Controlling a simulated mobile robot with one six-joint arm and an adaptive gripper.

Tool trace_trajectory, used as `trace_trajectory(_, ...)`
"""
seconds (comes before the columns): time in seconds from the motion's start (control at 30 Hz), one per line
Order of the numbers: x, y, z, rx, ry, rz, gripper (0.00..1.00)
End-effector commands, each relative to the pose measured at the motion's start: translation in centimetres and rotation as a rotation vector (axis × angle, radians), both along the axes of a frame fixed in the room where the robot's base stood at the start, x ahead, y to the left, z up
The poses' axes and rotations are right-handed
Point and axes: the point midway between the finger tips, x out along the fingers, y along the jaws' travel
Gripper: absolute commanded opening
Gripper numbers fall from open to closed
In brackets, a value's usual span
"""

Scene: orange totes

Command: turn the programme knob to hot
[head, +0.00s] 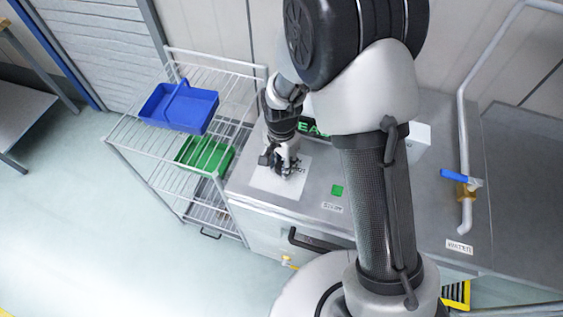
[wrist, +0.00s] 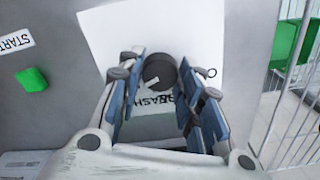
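The programme knob (wrist: 160,71) is a dark round knob on a white sheet (wrist: 105,30) in the wrist view. A pale mark on it points to the lower left. My gripper (wrist: 160,64) has one finger on each side of the knob. The fingers are apart, close beside its sides; I cannot tell whether they touch it. Partly covered lettering, "ASH", shows below the knob, and a small ring mark is at its right. I cannot read a hot mark. In the head view, my gripper (head: 282,163) is down over the white sheet (head: 272,185) and hides the knob.
A green button (wrist: 32,79) by a START label (wrist: 15,42) lies left of the sheet. A wire rack (head: 150,137) with a blue tote (head: 165,108) and a green tote (head: 205,155) stands beside the machine. A blue-handled water tap (head: 456,177) is at the right.

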Motion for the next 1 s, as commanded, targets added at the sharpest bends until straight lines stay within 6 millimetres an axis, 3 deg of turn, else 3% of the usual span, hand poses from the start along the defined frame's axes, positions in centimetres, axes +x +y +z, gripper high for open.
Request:
trace_trajectory(0.27,0.0,0.0,0.0,0.0,0.0,0.001,0.53)
trace_trajectory(0.63,0.0,0.0,0.3,0.0,-0.001,0.002,0.54)
trace_trajectory(0.77,0.1,0.0,1.9,0.002,-0.004,0.002,0.54)
trace_trajectory(1.0,0.1,0.0,7.0,0.002,-0.006,0.002,0.54)
